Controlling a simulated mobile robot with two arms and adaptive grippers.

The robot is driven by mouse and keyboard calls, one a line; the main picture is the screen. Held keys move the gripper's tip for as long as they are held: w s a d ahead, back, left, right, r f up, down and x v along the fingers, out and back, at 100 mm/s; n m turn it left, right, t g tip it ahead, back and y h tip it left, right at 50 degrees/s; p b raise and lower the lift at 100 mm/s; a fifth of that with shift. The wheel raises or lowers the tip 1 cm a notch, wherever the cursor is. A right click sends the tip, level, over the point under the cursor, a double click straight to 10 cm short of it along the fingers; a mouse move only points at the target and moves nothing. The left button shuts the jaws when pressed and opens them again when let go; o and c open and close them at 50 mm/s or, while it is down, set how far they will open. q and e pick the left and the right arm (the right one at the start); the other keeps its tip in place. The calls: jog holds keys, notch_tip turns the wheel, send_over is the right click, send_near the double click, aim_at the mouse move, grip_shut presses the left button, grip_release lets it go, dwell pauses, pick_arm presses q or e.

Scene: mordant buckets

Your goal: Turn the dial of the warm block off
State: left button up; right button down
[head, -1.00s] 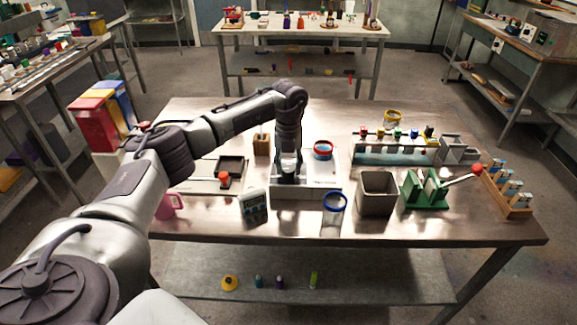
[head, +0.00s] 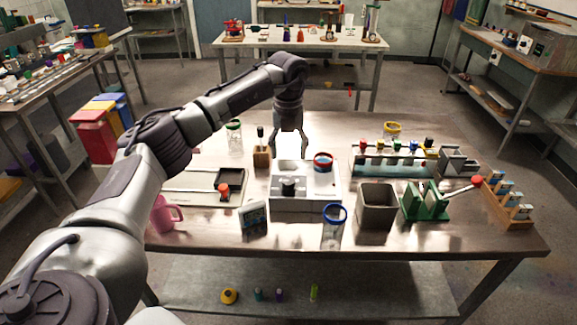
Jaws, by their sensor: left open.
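The warm block (head: 305,200) is a pale box in the middle of the table, in the head view. A black dial (head: 288,186) stands on its top, in plain view; I cannot tell its setting. A jar with a red rim (head: 323,163) is at the block's back right. My left gripper (head: 290,156) points down above and behind the dial, apart from it. Its two fingers are spread and nothing is between them. My right gripper is not in view.
A small display (head: 254,218) and a blue-rimmed jar (head: 333,228) stand in front of the block. A wooden holder (head: 262,157) is at its left, and a grey bin (head: 377,207) and green stand (head: 425,203) at its right.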

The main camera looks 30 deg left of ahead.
pick_arm(q)
notch_tip(320, 180, up, 2)
jog(key=shift+r, duration=0.2)
dwell(0.4)
